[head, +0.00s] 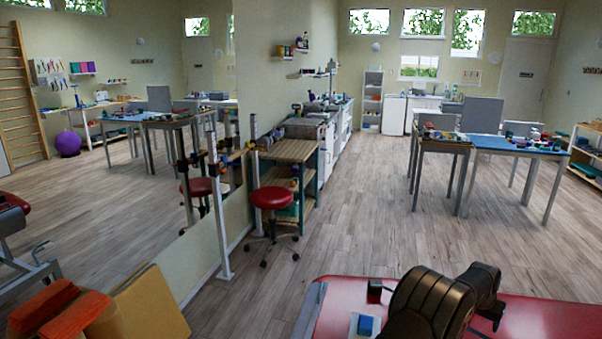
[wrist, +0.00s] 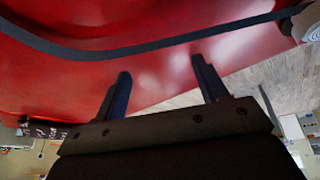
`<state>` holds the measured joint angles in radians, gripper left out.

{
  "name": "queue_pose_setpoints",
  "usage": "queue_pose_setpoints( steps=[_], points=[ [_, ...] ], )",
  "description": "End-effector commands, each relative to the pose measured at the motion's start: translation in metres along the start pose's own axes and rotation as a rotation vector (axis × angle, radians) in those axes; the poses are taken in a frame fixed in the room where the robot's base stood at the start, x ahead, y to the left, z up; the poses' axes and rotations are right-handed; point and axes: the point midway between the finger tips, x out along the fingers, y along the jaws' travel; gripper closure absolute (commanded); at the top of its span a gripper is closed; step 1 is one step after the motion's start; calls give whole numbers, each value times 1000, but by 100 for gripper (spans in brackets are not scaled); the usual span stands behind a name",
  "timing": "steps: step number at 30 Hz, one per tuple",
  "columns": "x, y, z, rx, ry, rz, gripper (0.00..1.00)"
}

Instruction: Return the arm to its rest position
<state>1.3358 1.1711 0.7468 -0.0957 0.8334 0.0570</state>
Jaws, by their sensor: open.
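My arm (head: 432,300), dark and bulky, is bent over the red padded table (head: 335,305) at the bottom right of the head view. Its fingers cannot be made out clearly there. In the wrist view my gripper (wrist: 161,66) has its two dark fingers spread apart with nothing between them. Beyond them is a glossy red surface (wrist: 130,90) crossed by a dark band, with wooden floor to the right.
A blue block (head: 366,325) lies on a pale pad beside my arm, with a small dark box (head: 375,287) behind it. A pale rolled item (wrist: 309,23) is at the wrist view's right edge. A red stool (head: 273,199) stands beyond the table on open floor.

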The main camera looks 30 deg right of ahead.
Motion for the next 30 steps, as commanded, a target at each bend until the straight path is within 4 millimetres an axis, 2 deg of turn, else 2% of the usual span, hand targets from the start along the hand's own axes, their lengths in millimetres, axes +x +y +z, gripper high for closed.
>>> queue_pose_setpoints(
  steps=[1,6,12,18,27,28,30],
  points=[
    [8,-10,-1,-2,-1,-1,34],
    [26,-38,-6,-1,-1,-1,34],
    [42,-61,-10,-1,0,-1,34],
    [48,-72,-12,1,0,-1,34],
    [50,-74,-12,1,0,-1,34],
    [50,-74,-12,1,0,-1,32],
    [50,-74,-12,1,0,-1,18]
  ],
)
